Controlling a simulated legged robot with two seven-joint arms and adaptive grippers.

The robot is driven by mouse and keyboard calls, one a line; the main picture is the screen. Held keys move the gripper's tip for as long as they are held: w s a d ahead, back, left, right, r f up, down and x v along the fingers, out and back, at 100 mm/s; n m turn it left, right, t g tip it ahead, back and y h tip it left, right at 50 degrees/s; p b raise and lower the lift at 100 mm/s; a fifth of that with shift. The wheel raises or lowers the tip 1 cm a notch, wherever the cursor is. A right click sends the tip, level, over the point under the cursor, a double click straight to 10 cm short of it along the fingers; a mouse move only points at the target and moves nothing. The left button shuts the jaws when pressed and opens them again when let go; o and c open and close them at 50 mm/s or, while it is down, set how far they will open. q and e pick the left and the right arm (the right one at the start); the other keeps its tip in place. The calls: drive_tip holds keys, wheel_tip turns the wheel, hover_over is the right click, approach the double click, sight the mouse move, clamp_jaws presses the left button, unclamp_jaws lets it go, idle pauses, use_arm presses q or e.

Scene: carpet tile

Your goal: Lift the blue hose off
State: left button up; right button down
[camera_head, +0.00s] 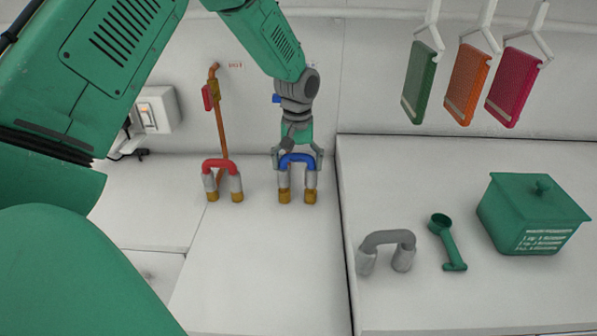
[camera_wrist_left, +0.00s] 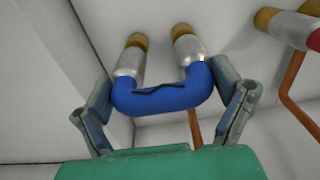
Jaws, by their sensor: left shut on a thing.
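The blue hose (camera_head: 298,160) is a short U-shaped piece with silver ends, in the middle of the head view. Its silver ends meet two brass fittings (camera_head: 297,196) on the white surface. My left gripper (camera_head: 298,156) comes down from above and is shut on the hose. In the left wrist view the blue hose (camera_wrist_left: 163,95) lies between the two fingers (camera_wrist_left: 165,115), with a dark wavy mark on it. Its silver ends still reach the brass fittings (camera_wrist_left: 160,36) there. My right gripper is not in view.
A red hose (camera_head: 220,164) on similar fittings stands just left, by a copper pipe (camera_head: 221,120) with a red handle. On the right counter are a grey hose (camera_head: 388,238), a green scoop (camera_head: 447,243) and a green box (camera_head: 532,213). Green, orange and crimson pads (camera_head: 467,84) hang above.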

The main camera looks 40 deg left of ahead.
use_arm(q)
wheel_tip(320, 180, up, 8)
drive_tip(key=shift+r, duration=0.25)
drive_tip(key=shift+d+r, duration=0.1)
drive_tip(key=shift+r, duration=0.45)
drive_tip(key=shift+r+p, duration=0.9)
drive_tip(key=shift+p, duration=0.4)
drive_tip(key=shift+r+p, duration=0.95)
drive_tip(key=shift+f, duration=0.1)
